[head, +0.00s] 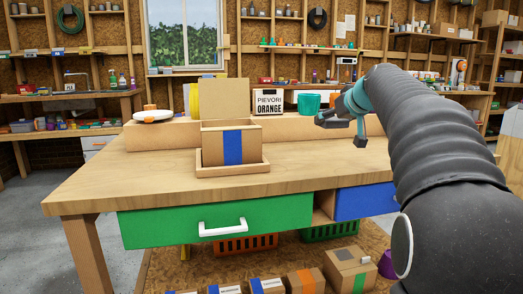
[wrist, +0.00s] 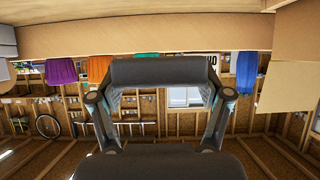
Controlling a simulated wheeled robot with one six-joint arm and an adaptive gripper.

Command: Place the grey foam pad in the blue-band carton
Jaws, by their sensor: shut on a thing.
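The blue-band carton (head: 212,148) stands upright in a shallow wooden tray (head: 232,170) on the workbench, its blue band facing me. Its back flap is raised and its top is open; its floor is hidden. My gripper (head: 342,131) is in the air right of the carton, above the bench and apart from the carton. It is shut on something.
The bench top (head: 125,180) left of the tray is clear. Several banded cartons (head: 349,268) stand below the bench.

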